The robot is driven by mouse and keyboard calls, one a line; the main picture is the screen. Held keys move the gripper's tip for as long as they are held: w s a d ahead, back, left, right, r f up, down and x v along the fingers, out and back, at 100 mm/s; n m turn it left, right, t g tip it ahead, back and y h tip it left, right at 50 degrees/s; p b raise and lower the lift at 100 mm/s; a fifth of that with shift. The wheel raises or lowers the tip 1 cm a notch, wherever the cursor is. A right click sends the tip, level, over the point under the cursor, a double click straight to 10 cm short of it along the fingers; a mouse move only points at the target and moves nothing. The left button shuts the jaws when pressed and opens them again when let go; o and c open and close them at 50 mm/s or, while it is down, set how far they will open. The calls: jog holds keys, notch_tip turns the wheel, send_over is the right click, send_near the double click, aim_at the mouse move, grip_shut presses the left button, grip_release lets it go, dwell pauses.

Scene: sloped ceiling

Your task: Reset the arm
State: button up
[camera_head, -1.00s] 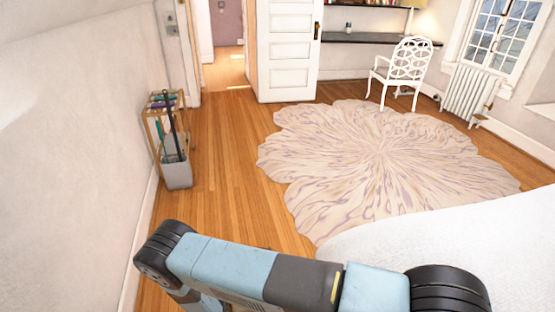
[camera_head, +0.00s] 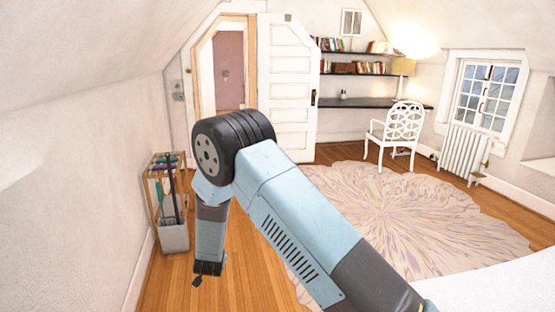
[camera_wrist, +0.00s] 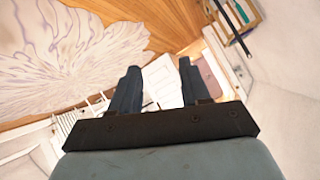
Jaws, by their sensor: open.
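My arm crosses the head view from the lower right, with its black elbow joint raised in front of the doorway. The forearm hangs down from that joint to my gripper (camera_head: 208,272), which points down over the wood floor. In the wrist view my gripper (camera_wrist: 157,85) shows two dark fingers spread apart with nothing between them. The gripper is open and empty. In the head view its fingertips are small.
A rack (camera_head: 168,205) with long-handled items stands at the left wall, close to the gripper. A petal-shaped rug (camera_head: 400,220) covers the floor at right. A white chair (camera_head: 398,135), a desk (camera_head: 380,104) and an open white door (camera_head: 290,85) are behind.

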jog(key=w+d+r+g+y, duration=0.1)
jog(key=d+r, duration=0.4)
jog(key=r, duration=0.5)
jog(key=w+d+r, duration=0.1)
jog(key=d+r, duration=0.4)
jog(key=r, duration=0.6)
jog(key=s+d+r+n+g, duration=0.1)
jog(key=s+d+r, duration=0.3)
jog(key=d+r, duration=0.3)
jog(key=s+d+r+n+g, duration=0.1)
jog(key=s+d+r, duration=0.2)
jog(key=d+r, duration=0.45)
jog(key=s+d+r, duration=0.4)
jog(key=s+d, duration=0.3)
jog(key=s+d+r, duration=0.4)
jog(key=s+d, duration=0.2)
jog(key=s, duration=0.1)
jog(key=s+d+g+h, duration=0.1)
jog(key=s+d, duration=0.4)
jog(key=s, duration=0.3)
jog(key=s+d+h, duration=0.2)
jog(key=s+d, duration=0.3)
jog(key=s, duration=0.4)
jog(key=shift+s+n+g, duration=0.15)
jog(key=shift+n+g, duration=0.25)
